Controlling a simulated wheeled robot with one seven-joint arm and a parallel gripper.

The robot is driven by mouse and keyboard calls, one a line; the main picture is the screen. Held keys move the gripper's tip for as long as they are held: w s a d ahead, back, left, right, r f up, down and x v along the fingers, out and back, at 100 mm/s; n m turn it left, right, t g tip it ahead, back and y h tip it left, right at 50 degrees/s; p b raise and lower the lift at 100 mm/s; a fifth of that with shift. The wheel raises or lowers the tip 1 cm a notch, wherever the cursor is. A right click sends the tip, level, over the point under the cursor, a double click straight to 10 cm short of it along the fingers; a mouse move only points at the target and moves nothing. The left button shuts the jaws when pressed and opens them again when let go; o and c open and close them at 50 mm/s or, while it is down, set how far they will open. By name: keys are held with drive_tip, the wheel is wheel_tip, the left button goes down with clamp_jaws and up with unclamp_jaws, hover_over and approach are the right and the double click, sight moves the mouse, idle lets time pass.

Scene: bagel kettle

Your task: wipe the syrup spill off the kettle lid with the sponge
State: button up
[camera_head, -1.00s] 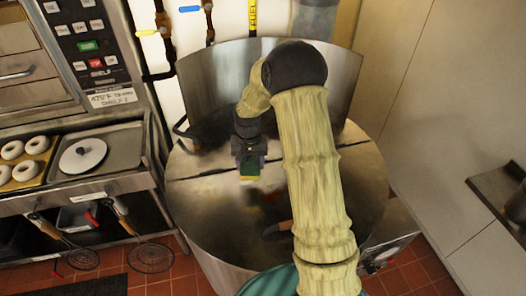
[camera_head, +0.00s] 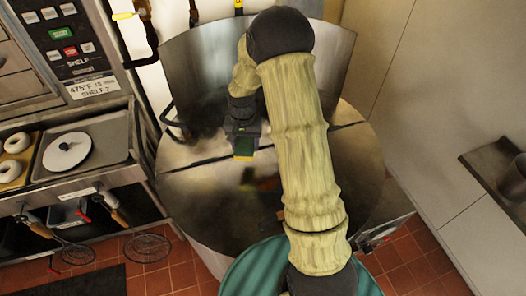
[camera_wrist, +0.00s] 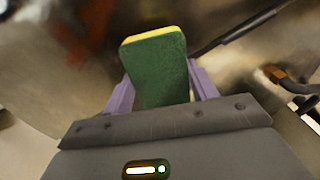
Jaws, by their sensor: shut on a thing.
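My gripper (camera_head: 243,133) is shut on the sponge (camera_head: 244,148), which is green with a yellow layer. In the wrist view the sponge (camera_wrist: 155,70) sticks out from between the purple fingers (camera_wrist: 160,95). The kettle lid (camera_head: 205,205) is a large, round, shiny metal surface below my gripper. A blurred reddish-brown smear (camera_wrist: 88,35) shows on the lid, left of the sponge in the wrist view; reflections make its outline unclear. The sponge appears above the lid; I cannot tell whether it touches. My arm hides the lid's middle right.
A tall curved metal panel (camera_head: 195,75) stands behind the lid. A handle (camera_wrist: 290,82) shows at right in the wrist view. At left are an oven panel (camera_head: 70,40) and a counter with a white disc (camera_head: 67,150) and bagels (camera_head: 15,143). A shelf with a pot (camera_head: 515,180) stands at right.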

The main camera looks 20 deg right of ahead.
drive_tip(key=s+d+m+p, duration=0.1)
drive_tip(key=s+d+m, duration=0.3)
drive_tip(key=s, duration=0.2)
drive_tip(key=shift+m, duration=0.3)
drive_tip(key=shift+d+f, duration=0.1)
drive_tip(key=shift+f, duration=0.05)
